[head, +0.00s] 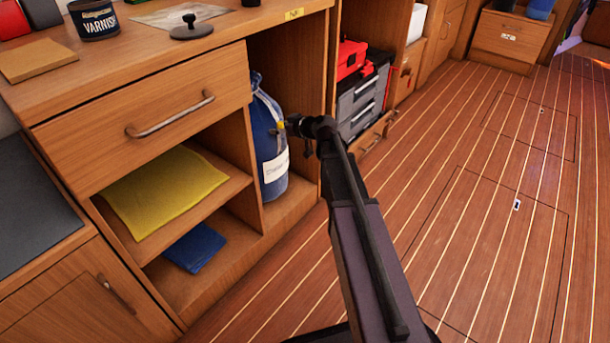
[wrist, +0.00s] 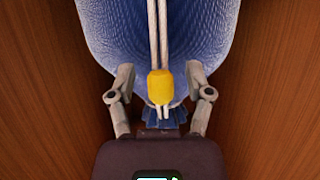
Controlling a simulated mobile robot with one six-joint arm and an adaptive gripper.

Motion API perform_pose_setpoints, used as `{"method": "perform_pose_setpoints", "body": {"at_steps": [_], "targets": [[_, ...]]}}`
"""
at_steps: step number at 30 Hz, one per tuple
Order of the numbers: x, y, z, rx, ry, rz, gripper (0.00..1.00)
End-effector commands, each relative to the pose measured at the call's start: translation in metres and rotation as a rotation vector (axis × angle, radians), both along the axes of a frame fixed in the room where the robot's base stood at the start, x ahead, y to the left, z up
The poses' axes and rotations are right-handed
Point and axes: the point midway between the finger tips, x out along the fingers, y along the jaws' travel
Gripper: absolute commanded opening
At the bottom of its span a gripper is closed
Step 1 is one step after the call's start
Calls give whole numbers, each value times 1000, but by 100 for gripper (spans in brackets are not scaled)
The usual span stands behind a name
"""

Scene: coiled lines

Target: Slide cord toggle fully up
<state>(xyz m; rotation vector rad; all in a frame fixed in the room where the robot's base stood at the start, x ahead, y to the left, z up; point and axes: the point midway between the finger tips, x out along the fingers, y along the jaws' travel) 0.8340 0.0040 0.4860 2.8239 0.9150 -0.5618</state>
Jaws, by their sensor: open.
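A blue drawstring bag (head: 266,150) with a white label stands upright in the open cubby under the counter. In the wrist view the bag (wrist: 105,30) fills the upper middle. The yellow cord toggle (wrist: 160,87) sits on two white cords (wrist: 158,35), with short cord ends showing on its other side. My gripper (wrist: 160,80) is open, with one finger on each side of the toggle and a gap to both. In the head view my gripper (head: 290,124) is at the bag's front; the toggle is hard to make out there.
Wooden cubby walls (wrist: 270,90) stand on both sides of the bag. A drawer (head: 150,110) is to the left, above shelves with a yellow cloth (head: 165,188) and a blue cloth (head: 194,248). Grey toolboxes (head: 362,100) stand to the right. The floor (head: 480,200) is clear.

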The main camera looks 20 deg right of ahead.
Motion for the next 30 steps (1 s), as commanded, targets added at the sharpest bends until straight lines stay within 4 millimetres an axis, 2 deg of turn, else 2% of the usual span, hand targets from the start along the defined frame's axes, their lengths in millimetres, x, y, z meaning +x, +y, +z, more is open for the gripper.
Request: {"method": "perform_pose_setpoints", "body": {"at_steps": [2,4,30], "targets": [[0,0,-8,0,0,0,66],[-7,-4,0,0,0,-1,66],[-93,-66,45,0,0,-1,66]]}}
